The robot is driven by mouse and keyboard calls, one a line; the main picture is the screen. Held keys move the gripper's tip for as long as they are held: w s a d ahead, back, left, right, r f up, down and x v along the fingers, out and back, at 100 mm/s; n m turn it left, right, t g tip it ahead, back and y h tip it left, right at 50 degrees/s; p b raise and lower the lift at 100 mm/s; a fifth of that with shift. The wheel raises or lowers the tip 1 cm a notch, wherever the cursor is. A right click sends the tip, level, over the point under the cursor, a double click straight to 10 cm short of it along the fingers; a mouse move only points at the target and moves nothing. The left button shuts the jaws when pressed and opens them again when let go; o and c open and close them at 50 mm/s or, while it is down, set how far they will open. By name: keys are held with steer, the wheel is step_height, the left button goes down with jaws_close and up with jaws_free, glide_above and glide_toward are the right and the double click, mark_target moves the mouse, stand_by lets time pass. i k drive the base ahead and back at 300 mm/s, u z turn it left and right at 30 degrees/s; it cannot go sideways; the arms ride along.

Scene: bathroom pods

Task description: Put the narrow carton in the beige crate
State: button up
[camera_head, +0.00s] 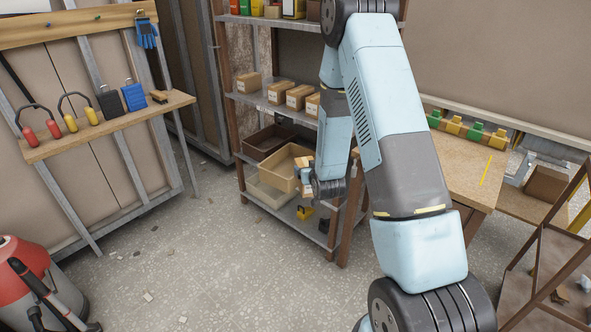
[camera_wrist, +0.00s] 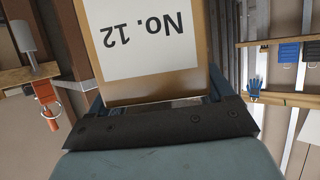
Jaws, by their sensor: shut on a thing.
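My gripper (camera_head: 308,182) is in front of the shelf rack and is shut on the narrow carton. The carton (camera_wrist: 152,85) fills the upper middle of the wrist view, brown with a white label reading "No. 12" upside down. In the head view only a small part of the carton (camera_head: 304,163) shows at the jaws; my arm hides the rest. The beige crate (camera_head: 268,173) stands open on a lower shelf, just left of my gripper. In that view the carton overlaps the crate's right side; I cannot tell its height above the rim.
A dark brown crate (camera_head: 262,143) stands behind the beige one, and a paler bin (camera_head: 262,194) sits in front and below. Several cartons (camera_head: 275,93) line the shelf above. A wooden rack post (camera_head: 349,218) is right of my gripper.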

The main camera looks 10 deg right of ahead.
mark_target(290, 167)
steer(key=i, duration=1.5)
steer(key=u, duration=0.1)
